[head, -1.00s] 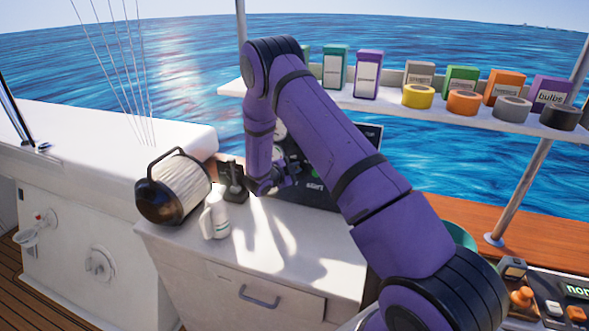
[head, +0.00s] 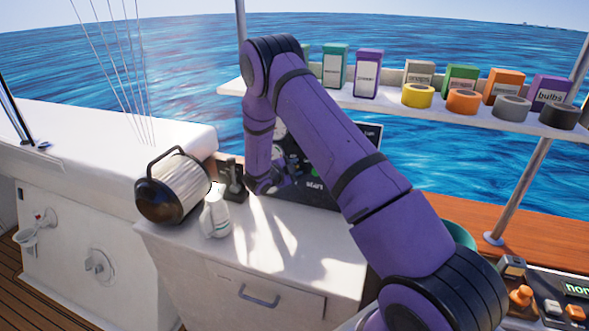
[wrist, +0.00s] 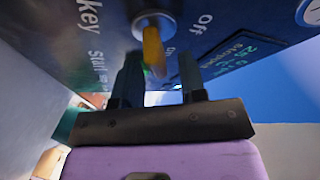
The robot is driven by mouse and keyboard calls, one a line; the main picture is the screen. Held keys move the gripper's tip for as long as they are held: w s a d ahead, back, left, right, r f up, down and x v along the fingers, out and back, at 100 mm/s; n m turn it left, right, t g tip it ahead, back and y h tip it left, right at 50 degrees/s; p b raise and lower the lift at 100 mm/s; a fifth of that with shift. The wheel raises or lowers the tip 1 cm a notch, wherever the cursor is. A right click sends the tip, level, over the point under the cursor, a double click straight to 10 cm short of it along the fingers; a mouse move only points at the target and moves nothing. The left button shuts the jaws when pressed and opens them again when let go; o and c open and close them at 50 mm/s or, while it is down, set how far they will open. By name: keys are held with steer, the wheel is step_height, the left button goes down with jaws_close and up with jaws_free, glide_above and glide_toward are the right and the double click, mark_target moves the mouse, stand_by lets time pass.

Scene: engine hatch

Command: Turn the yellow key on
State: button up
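The yellow key (wrist: 153,50) sticks out of a round metal lock on a dark panel (wrist: 100,15) in the wrist view. The panel has the words key, start, on and off around the lock. My gripper (wrist: 160,75) is open, with one finger on each side of the key's outer end. Gaps show between the key and both fingers, so it is not clamped. In the head view my gripper (head: 270,184) is at the panel (head: 318,195), and my arm hides the key there.
A shelf (head: 400,108) with boxes and tape rolls is above right. The counter front is clear.

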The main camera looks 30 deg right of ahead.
steer(key=v, duration=1)
steer(key=shift+a, duration=0.4)
steer(key=shift+s+r, duration=0.1)
